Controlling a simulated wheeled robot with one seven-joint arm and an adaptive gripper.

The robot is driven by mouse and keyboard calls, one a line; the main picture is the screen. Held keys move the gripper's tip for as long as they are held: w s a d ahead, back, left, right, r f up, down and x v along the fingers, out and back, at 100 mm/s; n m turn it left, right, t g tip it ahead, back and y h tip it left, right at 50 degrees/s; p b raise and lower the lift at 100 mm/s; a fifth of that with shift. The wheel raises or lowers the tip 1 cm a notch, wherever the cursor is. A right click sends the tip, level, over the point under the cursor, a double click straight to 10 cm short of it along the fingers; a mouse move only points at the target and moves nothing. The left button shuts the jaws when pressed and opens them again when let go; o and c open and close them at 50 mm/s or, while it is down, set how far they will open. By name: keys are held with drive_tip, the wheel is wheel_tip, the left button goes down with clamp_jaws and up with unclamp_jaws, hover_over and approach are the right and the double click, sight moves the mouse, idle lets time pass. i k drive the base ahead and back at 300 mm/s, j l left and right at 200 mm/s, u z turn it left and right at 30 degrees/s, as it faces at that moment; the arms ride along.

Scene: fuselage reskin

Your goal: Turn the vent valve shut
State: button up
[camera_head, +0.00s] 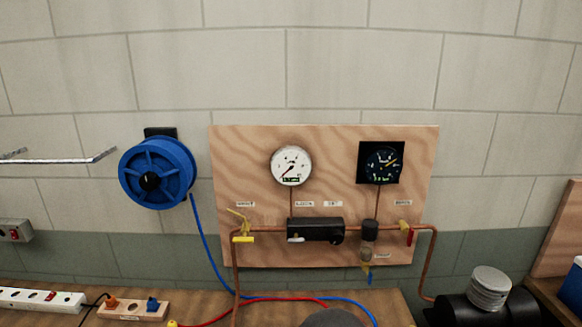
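A wooden valve board (250,160) is on the wall, with copper pipe running across its lower part. A valve with yellow parts (242,236) is at its lower left. A valve with a red handle (409,238) and a yellowish body is at its right, the handle hanging down. A small yellow part (366,271) is below the filter bowl (369,248). The labels are too blurred to tell which is the vent valve or whether it is open. My gripper is not in view. A dark rounded shape at the bottom middle edge may be part of my arm.
A white gauge (291,165) and a black gauge (381,163) are above a black block (315,230). A blue reel (157,173) hangs at left. Blue hose (209,248) and red hose (225,312) cross the bench.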

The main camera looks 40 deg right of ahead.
sight(244, 239)
drive_tip(key=j+z, duration=0.1)
drive_tip(key=j, duration=1.5)
